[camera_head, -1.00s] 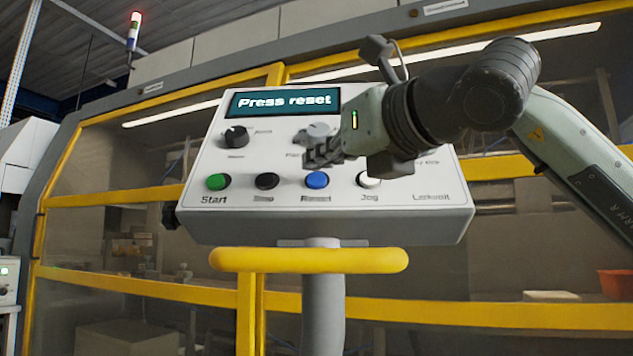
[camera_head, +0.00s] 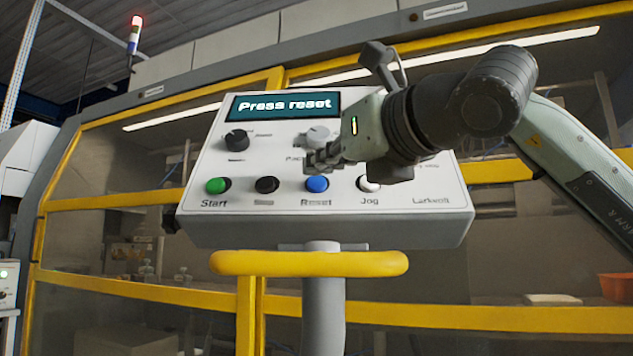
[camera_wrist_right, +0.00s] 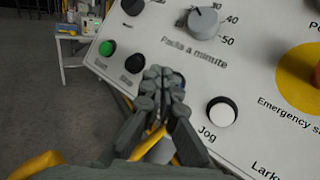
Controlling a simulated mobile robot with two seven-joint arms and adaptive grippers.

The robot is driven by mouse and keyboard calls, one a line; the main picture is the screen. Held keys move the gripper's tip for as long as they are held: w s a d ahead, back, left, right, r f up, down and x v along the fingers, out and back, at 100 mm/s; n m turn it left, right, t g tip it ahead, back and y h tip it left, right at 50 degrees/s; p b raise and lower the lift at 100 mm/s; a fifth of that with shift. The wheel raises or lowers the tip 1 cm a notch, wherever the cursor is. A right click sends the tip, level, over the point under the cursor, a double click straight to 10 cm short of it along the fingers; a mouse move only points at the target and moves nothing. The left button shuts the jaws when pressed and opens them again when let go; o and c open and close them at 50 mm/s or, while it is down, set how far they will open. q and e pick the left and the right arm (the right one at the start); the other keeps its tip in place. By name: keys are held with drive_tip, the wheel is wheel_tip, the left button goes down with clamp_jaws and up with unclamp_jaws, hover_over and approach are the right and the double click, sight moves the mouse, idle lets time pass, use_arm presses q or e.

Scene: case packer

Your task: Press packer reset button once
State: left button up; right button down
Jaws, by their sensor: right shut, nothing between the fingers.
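The control panel (camera_head: 420,215) is a light grey box with a screen (camera_head: 283,103) reading "Press reset". The blue Reset button (camera_head: 317,184) sits in the lower row, between the black Stop button (camera_head: 266,185) and the white Jog button (camera_head: 368,184). My right gripper (camera_head: 316,158) is shut and empty, in front of the panel just above the Reset button in the head view. My left gripper is out of view.
A green Start button (camera_head: 218,186) is at the left of the row. A yellow rail (camera_head: 310,263) runs below the panel. The packer's glazed, yellow-framed doors stand behind.

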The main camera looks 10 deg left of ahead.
idle(0.6)
drive_tip(key=shift+w+f+b, duration=0.2)
drive_tip(key=shift+w+b, duration=0.15)
drive_tip(key=shift+b, duration=0.1)
drive_tip(key=shift+w+a+f+b, duration=0.1)
drive_tip(key=shift+w+f+b, duration=0.1)
drive_tip(key=shift+w+b, duration=0.15)
idle(0.5)
idle(0.3)
drive_tip(key=shift+s+r, duration=0.4)
drive_tip(key=shift+s, duration=0.25)
